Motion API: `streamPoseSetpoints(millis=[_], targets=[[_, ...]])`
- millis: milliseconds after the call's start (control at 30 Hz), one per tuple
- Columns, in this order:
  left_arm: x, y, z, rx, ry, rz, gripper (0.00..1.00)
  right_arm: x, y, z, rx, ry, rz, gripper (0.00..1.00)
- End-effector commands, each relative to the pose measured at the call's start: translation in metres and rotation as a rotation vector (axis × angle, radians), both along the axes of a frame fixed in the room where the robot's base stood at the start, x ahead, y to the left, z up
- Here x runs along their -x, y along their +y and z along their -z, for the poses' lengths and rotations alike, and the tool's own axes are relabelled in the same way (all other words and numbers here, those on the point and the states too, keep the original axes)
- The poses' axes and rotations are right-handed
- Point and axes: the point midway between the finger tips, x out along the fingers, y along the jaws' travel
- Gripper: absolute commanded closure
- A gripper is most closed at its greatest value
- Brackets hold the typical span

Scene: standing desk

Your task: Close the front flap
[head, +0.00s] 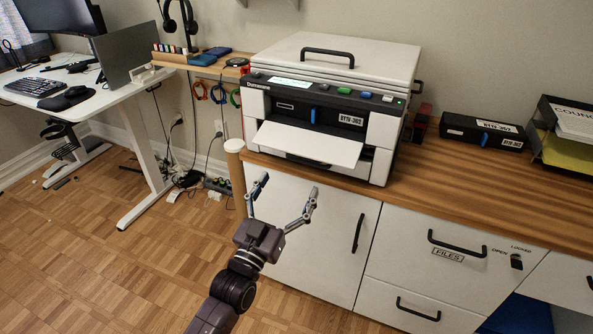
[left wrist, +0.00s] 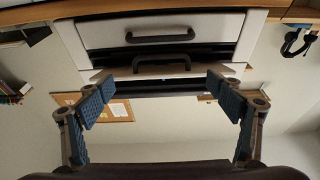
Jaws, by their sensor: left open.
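The printer (head: 382,132) stands on the wooden counter. Its white front flap (head: 308,143) is folded down and sticks out toward me. Behind it, the opening shows a black cartridge (head: 338,118) with a blue tab and a BYTN-302 label. My left gripper (head: 288,187) is open and empty, below and in front of the flap, apart from it, before the white cabinet door. In the left wrist view its spread fingers (left wrist: 160,88) have nothing between them; I cannot clearly make out the flap there. My right gripper is not in view.
A second cartridge box (head: 482,132) and a paper tray (head: 566,150) stand right of the printer. Cabinet handles (head: 358,233) stick out below the counter. A wooden post (head: 235,165) rises at the counter's left end. The floor at left is mostly clear.

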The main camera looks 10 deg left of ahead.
Motion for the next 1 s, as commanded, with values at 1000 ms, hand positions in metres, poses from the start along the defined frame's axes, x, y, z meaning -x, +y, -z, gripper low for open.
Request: streamPoseSetpoints(millis=[1000], targets=[[0.042,0.010,0.031,-0.031,0.103,0.002,0.15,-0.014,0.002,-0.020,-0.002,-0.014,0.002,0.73]])
